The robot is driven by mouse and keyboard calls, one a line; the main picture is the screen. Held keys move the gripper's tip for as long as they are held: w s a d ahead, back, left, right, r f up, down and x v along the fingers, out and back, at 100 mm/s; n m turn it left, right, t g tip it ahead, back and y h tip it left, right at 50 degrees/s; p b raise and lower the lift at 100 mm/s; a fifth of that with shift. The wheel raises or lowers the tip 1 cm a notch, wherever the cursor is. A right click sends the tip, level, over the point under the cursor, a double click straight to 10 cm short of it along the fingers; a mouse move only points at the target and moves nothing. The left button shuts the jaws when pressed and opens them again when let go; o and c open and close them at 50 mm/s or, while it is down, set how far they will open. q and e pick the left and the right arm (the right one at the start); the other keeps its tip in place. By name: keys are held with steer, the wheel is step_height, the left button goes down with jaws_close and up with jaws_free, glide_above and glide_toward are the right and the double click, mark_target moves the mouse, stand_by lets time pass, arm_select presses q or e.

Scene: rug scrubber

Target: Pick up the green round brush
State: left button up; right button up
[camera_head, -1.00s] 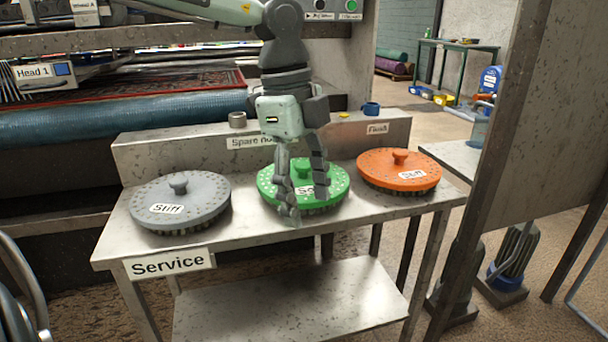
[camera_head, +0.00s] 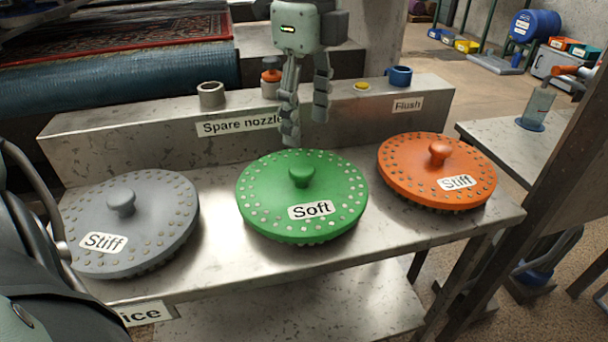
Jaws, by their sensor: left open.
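The green round brush (camera_head: 262,200), labelled "Soft", lies bristles down on the metal service bench (camera_head: 215,262), with a small knob at its centre. My left gripper (camera_head: 306,128) points down with its fingers apart and nothing between them. In the picture it shows just above the far edge of the green brush, in front of the raised back ledge. It does not hold the brush; the exact height of its fingertips over the bench is hard to tell. I cannot make out my right gripper.
A grey "Stiff" brush (camera_head: 160,225) lies to the left and an orange "Stiff" brush (camera_head: 410,170) to the right, both close to the green one. The back ledge (camera_head: 110,140) carries nozzles, including a grey one (camera_head: 211,95) and a blue one (camera_head: 399,76). An upright post stands at right.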

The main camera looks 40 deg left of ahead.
mark_target(302, 167)
arm_select(q)
steer(key=f, duration=0.6)
steer(key=shift+s+a+f, duration=0.2)
steer(key=shift+s+a, duration=0.05)
steer(key=shift+s, duration=0.15)
steer(key=shift+f, duration=0.55)
steer(key=shift+c, duration=0.5)
jaws_close()
steer(key=shift+w+r, duration=0.1)
